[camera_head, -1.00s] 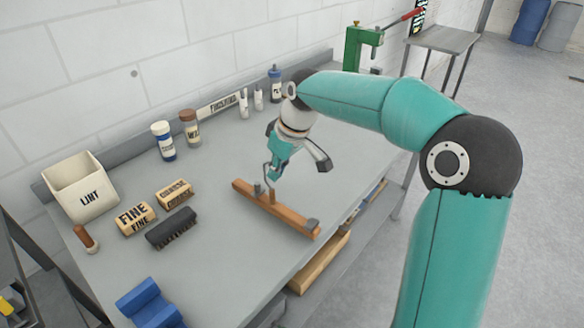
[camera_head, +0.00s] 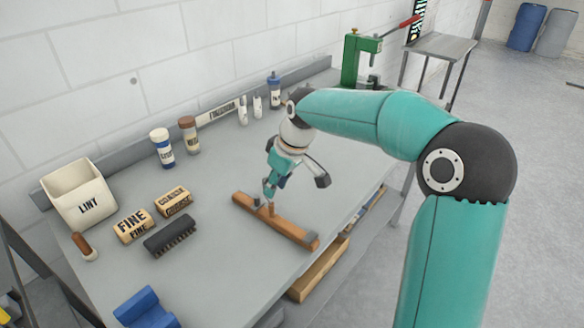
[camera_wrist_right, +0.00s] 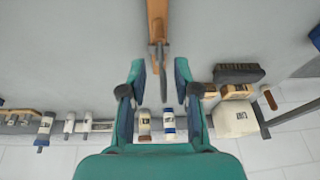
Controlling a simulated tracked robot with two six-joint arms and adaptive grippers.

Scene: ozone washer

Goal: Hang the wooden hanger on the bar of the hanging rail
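The wooden hanger (camera_head: 285,227), a brown bar with grey pieces near its ends, lies on the grey workbench. It also shows at the top of the right wrist view (camera_wrist_right: 157,18), with its thin hook (camera_wrist_right: 163,75) pointing toward my gripper. My right gripper (camera_head: 268,190) is just above the middle of the hanger. In the wrist view the right gripper's fingers (camera_wrist_right: 162,78) are apart, with the hook between them and a gap on each side. In the head view the gripper mostly hides the hook. The hanging rail and my left gripper are not in view.
On the workbench (camera_head: 225,265) stand a LINT bin (camera_head: 80,195), FINE (camera_head: 132,224) and coarse (camera_head: 174,201) blocks, a dark brush (camera_head: 170,232), several bottles and a blue block (camera_head: 147,309). A green press (camera_head: 359,62) stands behind. Bench space around the hanger is clear.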

